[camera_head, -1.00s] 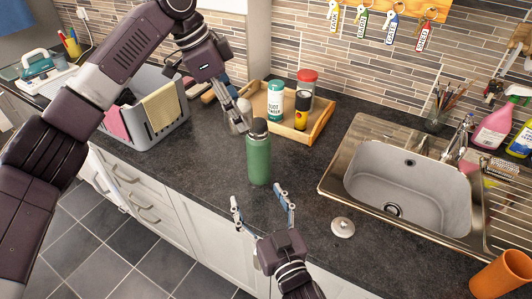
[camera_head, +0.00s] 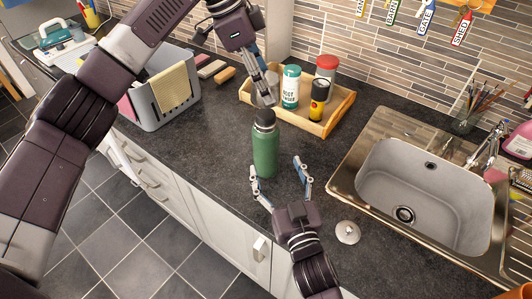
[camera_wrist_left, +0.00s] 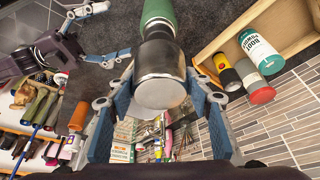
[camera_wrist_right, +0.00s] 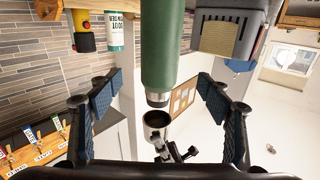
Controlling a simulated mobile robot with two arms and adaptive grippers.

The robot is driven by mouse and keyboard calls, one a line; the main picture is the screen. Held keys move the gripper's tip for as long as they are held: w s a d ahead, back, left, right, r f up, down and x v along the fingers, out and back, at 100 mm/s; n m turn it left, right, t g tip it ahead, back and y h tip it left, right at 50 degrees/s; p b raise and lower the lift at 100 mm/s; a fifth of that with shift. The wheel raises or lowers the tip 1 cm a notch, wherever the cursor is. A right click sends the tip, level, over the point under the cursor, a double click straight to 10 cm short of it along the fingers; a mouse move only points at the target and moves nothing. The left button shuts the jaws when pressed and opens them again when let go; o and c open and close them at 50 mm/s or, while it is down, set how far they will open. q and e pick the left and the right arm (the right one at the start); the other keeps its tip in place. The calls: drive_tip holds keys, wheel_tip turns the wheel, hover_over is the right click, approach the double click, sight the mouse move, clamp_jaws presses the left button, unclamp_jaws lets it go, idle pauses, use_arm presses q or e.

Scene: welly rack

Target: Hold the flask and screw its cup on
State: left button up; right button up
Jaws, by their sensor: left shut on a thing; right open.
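The green flask (camera_head: 265,150) stands upright on the dark counter, its black neck (camera_head: 264,117) uncovered. My left gripper (camera_head: 266,92) is shut on the silver cup (camera_wrist_left: 162,82), just above the flask top. In the right wrist view the cup (camera_wrist_right: 157,118) has its opening towards the flask's neck (camera_wrist_right: 158,98); I cannot tell whether they touch. My right gripper (camera_head: 277,170) is open and low in front of the flask. Its fingers point at the flask and do not grip it.
A grey rack (camera_head: 160,112) stands left. The sink (camera_head: 415,185) is right. A small metal disc (camera_head: 347,232) lies near the front edge.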

sight(266, 139)
drive_tip(key=x, duration=1.1)
drive_tip(key=shift+w, duration=0.1)
drive_tip(key=shift+c, duration=0.3)
drive_tip(key=c, duration=1.7)
use_arm(q)
drive_tip(key=shift+f, duration=2.45)
use_arm(e)
drive_tip(key=shift+c, duration=0.2)
